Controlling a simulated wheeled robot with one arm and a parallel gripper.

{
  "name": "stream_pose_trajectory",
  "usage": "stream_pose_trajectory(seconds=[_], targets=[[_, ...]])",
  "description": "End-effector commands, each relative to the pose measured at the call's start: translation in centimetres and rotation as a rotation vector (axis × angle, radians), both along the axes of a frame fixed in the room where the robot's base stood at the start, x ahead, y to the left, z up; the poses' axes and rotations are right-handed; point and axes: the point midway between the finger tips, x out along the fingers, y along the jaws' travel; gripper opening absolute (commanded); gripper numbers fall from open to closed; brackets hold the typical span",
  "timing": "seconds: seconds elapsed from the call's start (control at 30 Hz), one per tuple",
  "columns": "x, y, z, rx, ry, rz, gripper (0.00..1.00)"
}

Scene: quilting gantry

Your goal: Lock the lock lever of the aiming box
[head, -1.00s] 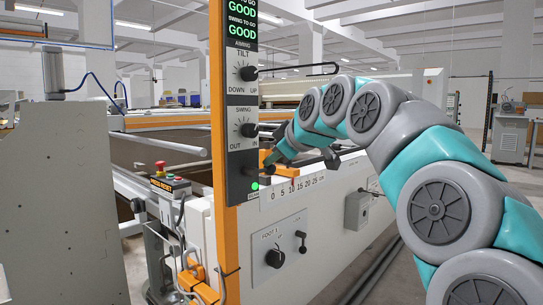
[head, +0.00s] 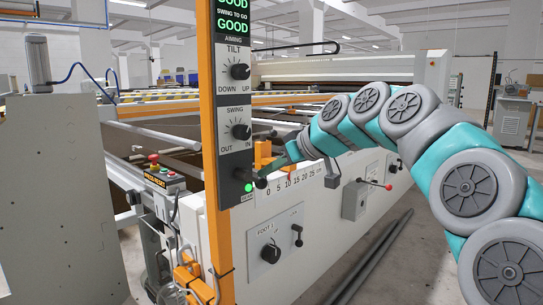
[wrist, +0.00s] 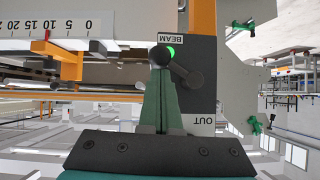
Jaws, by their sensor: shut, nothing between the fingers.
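The aiming box is a dark panel (head: 237,105) on an orange post, with a TILT knob, a SWING knob and readouts, two of which show GOOD. Its lock lever (head: 250,179) is at the lower end, just above a lit green BEAM lamp. The lever's dark ball end (head: 260,183) points right and slightly down. My gripper (head: 284,163) is shut and empty, just right of the lever. In the wrist view, which is upside down, the fingertips (wrist: 160,72) reach the ball end (wrist: 160,55); I cannot tell whether they touch.
A white beam with a centimetre scale (head: 292,187) runs behind my gripper. Below it are a FOOT knob (head: 271,253) and a small switch (head: 297,234). A grey box with a red-tipped lever (head: 388,187) is farther right. A red stop button (head: 153,157) stands left of the post.

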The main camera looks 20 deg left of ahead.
Motion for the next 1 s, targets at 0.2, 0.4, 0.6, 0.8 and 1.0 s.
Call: stream_pose_trajectory(seconds=[0.2,0.4,0.6,0.8,1.0], targets=[[-0.8,-0.1,-0.9,0.077,0.193,-0.001,0.0],[-0.9,0.1,-1.9,0.149,0.371,-0.001,0.0],[-1.2,0.1,-2.8,0.219,0.543,0.001,0.0],[-1.5,0.2,-3.3,0.285,0.692,0.0,0.0],[-1.8,0.4,-3.8,0.333,0.806,0.001,0.0]])
